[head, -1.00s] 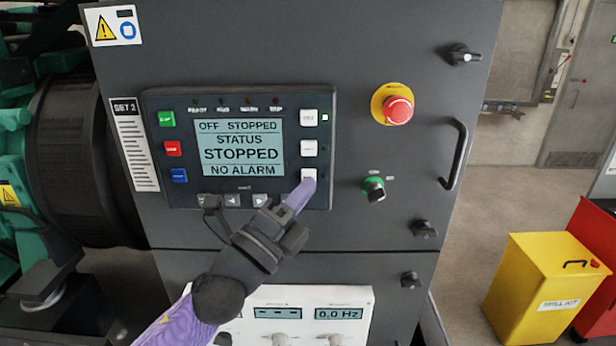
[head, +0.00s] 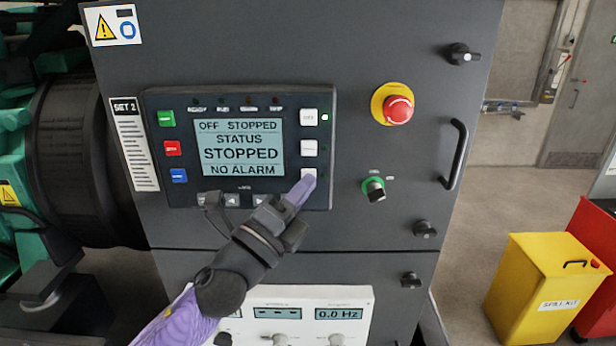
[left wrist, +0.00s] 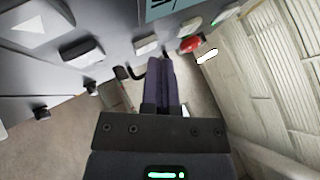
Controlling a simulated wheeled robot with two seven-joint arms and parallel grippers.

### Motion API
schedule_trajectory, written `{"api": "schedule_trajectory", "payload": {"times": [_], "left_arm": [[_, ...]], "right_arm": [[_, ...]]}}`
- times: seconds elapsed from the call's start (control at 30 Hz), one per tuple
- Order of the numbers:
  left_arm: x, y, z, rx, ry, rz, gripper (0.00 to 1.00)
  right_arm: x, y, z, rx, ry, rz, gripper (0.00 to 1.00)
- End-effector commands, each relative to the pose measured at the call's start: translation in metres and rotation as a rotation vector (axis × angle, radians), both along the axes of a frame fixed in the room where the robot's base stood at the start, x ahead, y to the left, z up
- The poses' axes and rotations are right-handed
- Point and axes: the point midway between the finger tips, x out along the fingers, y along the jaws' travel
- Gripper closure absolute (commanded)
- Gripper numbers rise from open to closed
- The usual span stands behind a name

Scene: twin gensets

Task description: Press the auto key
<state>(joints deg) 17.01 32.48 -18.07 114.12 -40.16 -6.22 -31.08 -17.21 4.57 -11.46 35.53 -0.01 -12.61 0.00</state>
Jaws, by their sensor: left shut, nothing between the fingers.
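The controller panel (head: 262,190) on the dark cabinet reads "OFF STOPPED", "STATUS STOPPED", "NO ALARM". In the left wrist view the closed fingers (left wrist: 160,75) point towards the panel's edge. My right gripper is not in view.
A red emergency stop (head: 398,109), a green-ringed selector switch (head: 375,189) and a black door handle (head: 454,155) stick out right of the panel. A white lower panel (head: 352,298) is below. A yellow spill kit bin (head: 540,290) stands on the floor at right.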

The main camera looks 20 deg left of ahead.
Motion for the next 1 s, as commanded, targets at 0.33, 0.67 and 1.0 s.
{"api": "schedule_trajectory", "payload": {"times": [0.33,0.67,1.0], "left_arm": [[0.0027,0.0008,-0.0002,0.000,0.000,0.000,1.00],[0.0067,0.0019,-0.0001,0.000,0.000,0.001,1.00],[0.0088,0.0025,-0.0001,0.000,0.000,0.000,1.00]], "right_arm": [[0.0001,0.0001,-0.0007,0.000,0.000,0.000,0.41],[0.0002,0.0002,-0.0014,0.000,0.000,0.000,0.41],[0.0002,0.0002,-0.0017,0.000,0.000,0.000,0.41]]}}
